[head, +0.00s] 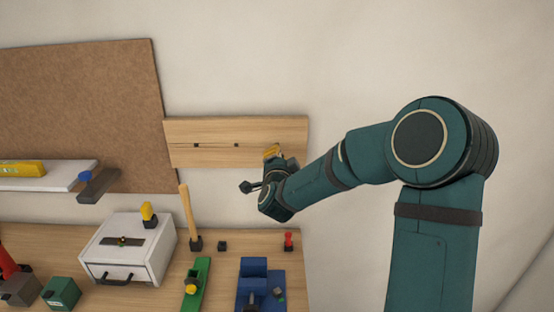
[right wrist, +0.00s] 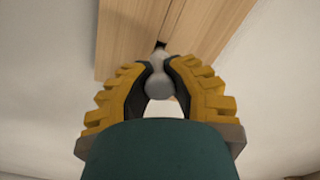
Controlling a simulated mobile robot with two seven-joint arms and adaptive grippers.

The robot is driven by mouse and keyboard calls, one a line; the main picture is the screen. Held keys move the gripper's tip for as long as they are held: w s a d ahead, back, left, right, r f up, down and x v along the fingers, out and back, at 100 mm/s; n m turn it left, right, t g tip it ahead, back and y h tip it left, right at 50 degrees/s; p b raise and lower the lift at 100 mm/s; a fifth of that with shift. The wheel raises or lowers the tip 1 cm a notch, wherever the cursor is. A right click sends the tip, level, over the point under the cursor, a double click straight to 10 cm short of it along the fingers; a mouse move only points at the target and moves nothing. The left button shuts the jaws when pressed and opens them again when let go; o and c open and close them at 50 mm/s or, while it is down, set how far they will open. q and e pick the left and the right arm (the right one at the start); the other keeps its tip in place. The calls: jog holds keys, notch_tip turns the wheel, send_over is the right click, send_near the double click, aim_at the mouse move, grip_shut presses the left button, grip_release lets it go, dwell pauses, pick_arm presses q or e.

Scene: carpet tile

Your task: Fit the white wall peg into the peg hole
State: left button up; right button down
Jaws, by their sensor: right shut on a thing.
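A light wooden board (head: 217,130) is fixed to the wall and has two dark holes (head: 196,145) visible in its left and middle part. My right gripper (head: 272,155) is at the board's right end, and its arm covers part of that end. In the right wrist view its yellow fingers with dark pads (right wrist: 159,72) are shut on the white peg (right wrist: 159,84), which has a rounded near end. The peg points toward a dark peg hole (right wrist: 160,44) in the board, right at its far end. I cannot tell whether its tip is inside. My left gripper is not in view.
A workbench below holds a white drawer box (head: 130,250), an upright wooden-handled tool (head: 188,215), a green plane-like tool (head: 196,285), a blue vise (head: 255,280) and a small red item (head: 288,241). A shelf (head: 50,180) and brown panel (head: 80,100) are at left.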

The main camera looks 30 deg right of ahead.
dwell(0.7)
jog(key=shift+b, duration=0.45)
dwell(0.5)
jog(key=shift+b, duration=0.4)
jog(key=shift+b+x, duration=0.5)
jog(key=shift+x, duration=1.15)
jog(key=c, duration=0.9)
grip_release()
jog(key=shift+s+a, duration=0.1)
